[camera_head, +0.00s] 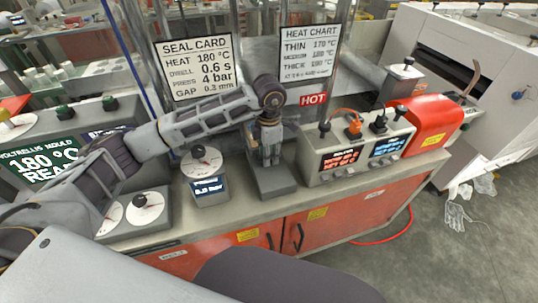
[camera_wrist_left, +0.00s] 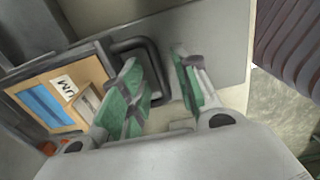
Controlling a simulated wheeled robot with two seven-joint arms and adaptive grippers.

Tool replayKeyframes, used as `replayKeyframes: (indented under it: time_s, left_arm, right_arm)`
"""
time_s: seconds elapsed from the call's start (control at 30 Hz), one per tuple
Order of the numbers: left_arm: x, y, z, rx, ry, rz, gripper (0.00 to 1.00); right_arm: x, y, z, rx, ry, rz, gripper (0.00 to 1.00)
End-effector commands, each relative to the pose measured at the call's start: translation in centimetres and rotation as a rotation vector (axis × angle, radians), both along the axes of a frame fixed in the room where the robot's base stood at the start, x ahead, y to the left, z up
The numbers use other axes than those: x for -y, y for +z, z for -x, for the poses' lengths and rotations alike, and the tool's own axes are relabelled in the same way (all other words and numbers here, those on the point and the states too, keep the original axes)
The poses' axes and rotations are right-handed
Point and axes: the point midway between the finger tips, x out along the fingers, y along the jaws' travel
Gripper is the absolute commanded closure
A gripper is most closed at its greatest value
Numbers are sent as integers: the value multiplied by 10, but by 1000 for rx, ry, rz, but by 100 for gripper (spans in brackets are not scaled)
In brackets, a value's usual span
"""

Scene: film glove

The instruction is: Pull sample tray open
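My left arm comes in from the left in the head view, and my left gripper (camera_head: 270,152) points down over a grey block-like piece (camera_head: 272,184) at the bench front. In the left wrist view the two green-padded fingers of the left gripper (camera_wrist_left: 162,88) stand apart. A dark loop handle (camera_wrist_left: 150,46) on a grey face lies by the fingers, partly hidden behind the left one; I cannot tell whether they touch it. I cannot clearly make out the sample tray; the handle may belong to it. My right gripper is not in view.
A dial unit (camera_head: 204,165) stands left of the gripper, and a control box with levers (camera_head: 355,150) stands right. A red unit (camera_head: 430,120) is farther right. Sign cards (camera_head: 197,68) hang behind. Red cabinet doors (camera_head: 320,232) are below. Gloves (camera_head: 457,215) lie on the floor.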

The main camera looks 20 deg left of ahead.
Motion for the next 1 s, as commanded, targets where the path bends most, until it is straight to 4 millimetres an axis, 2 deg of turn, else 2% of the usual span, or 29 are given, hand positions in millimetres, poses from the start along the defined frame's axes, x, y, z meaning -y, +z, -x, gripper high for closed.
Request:
replayKeyframes:
  time_s: [0.23,0.4,0.5,1.0]
  left_arm:
    - [0,0,0,0,0,0,69]
    - [0,0,0,0,0,0,90]
    - [0,0,0,0,0,0,100]
    - [0,-1,0,-1,-1,1,100]
  right_arm:
    - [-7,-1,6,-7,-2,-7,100]
    - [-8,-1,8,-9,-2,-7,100]
    - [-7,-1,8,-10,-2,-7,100]
    - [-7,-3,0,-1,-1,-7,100]
